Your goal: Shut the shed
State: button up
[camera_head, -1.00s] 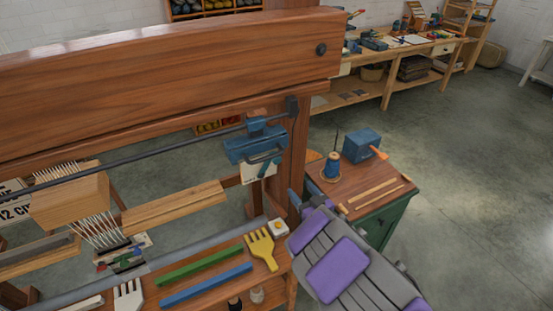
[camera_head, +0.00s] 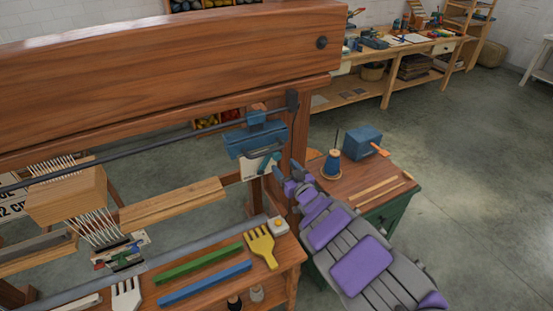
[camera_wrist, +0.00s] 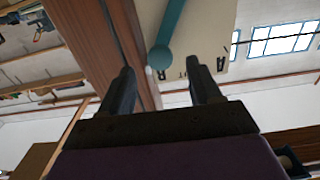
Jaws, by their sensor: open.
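A teal lever (camera_head: 264,164) shows on a cream plate (camera_head: 248,172) below a blue bracket (camera_head: 254,141) at the loom's right post. In the wrist view the teal lever (camera_wrist: 174,35) has a rounded end and lies across the cream plate (camera_wrist: 215,45), which bears dark marks. My gripper (camera_wrist: 160,75) is open, its two dark fingers on either side of the lever's end, with nothing held. From this view I cannot tell the depth between fingers and lever. In the head view my purple and grey arm reaches up beside the post; the fingers are hard to make out there.
The loom's wide wooden beam (camera_head: 170,75) and a dark rod (camera_head: 130,150) run across the left. A yellow comb (camera_head: 261,247), green bar (camera_head: 199,263) and blue bar (camera_head: 205,284) lie on its front shelf. A side table (camera_head: 362,185) holds a blue box (camera_head: 362,142) and spool (camera_head: 333,163).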

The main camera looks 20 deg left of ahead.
aim_at(278, 158)
jog(key=b+x, duration=0.1)
jog(key=x, duration=0.3)
jog(key=shift+w+a, duration=0.1)
jog(key=shift+a, duration=0.05)
jog(key=shift+x, duration=1.2)
jog(key=shift+c, duration=0.4)
grip_shut()
